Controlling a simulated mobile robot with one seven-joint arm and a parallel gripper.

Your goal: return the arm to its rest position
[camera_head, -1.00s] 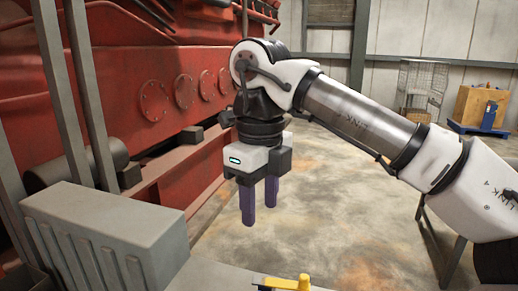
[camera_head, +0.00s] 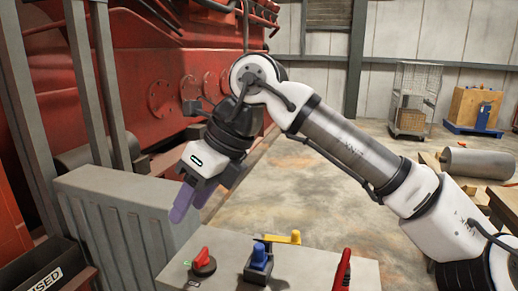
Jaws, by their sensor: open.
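My gripper (camera_head: 189,203) hangs in the middle left of the head view, at the end of my white and grey arm. Its two purple fingers point down and to the left, apart and with nothing between them. The fingers are in front of the upper right part of a grey ribbed box (camera_head: 135,225). The arm is bent at the elbow and comes in from the lower right.
A grey surface (camera_head: 310,272) at the bottom bears a red knob (camera_head: 203,262), a blue and yellow lever (camera_head: 259,258) and a red handle (camera_head: 343,272). A red engine (camera_head: 130,75) fills the left. Open floor (camera_head: 300,190) lies behind the arm. A wire cage (camera_head: 414,95) and a wooden crate (camera_head: 475,107) stand at the back right.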

